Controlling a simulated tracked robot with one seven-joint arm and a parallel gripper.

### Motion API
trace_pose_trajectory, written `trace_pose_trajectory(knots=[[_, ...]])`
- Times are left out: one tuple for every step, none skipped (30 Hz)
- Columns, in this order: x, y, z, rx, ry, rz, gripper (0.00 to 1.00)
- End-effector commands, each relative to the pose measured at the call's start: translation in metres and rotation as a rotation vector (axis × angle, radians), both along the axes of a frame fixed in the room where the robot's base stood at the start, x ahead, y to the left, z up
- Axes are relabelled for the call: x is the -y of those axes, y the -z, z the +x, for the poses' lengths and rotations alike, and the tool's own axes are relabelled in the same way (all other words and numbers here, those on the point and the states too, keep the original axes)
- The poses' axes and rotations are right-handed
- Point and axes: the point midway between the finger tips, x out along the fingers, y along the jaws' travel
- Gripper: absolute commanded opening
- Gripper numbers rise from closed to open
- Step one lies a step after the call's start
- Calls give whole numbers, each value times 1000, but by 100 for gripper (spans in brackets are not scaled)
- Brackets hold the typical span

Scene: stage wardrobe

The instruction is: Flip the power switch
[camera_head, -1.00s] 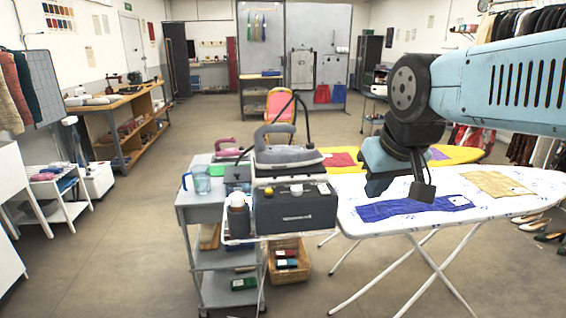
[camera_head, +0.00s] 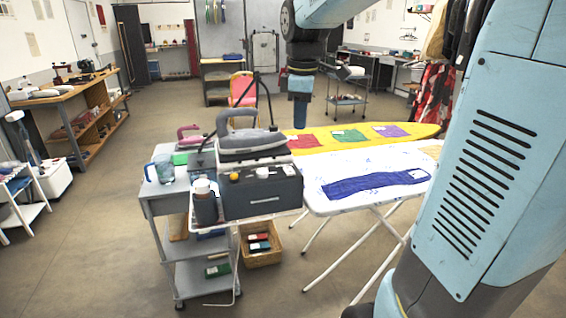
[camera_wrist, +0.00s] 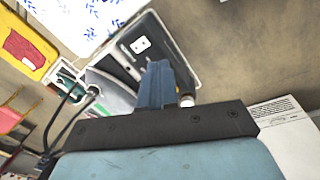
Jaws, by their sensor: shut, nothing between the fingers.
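A dark grey steam-iron station (camera_head: 278,200) stands on the grey trolley, with a steam iron (camera_head: 252,146) resting on top. Its front edge carries a white round part (camera_head: 262,172) and a yellow one (camera_head: 235,176); I cannot tell whether either is the power switch. In the wrist view the station (camera_wrist: 172,42) lies beyond my fingers, with a small white plate with dark marks (camera_wrist: 140,45) on it. My gripper (camera_head: 300,122) is shut and empty, pointing down, and appears to the right of the iron. Its fingers (camera_wrist: 157,70) hide part of the station in the wrist view.
A spray bottle (camera_head: 205,206) and a blue jug (camera_head: 162,168) stand on the trolley (camera_head: 162,206). A dark hose rises behind the iron.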

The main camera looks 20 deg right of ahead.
Motion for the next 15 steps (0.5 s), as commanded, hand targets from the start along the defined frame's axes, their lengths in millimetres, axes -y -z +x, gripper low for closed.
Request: trace_pose_trajectory(knots=[[0,2,11,-21,-48,-4,0],[0,4,17,-32,-81,-5,0],[0,5,25,-46,-125,-8,0],[0,6,30,-56,-157,-10,0],[0,7,35,-67,-188,-10,0],[0,9,42,-79,-227,-11,0],[0,10,47,-88,-254,-11,0],[0,11,51,-93,-279,-11,0],[0,13,56,-105,-311,-10,0],[0,14,59,-111,-331,-9,0],[0,14,63,-116,-351,-9,0],[0,16,66,-123,-373,-8,0],[0,17,69,-126,-387,-8,0],[0,17,70,-129,-399,-7,0],[0,18,72,-132,-412,-6,0]])
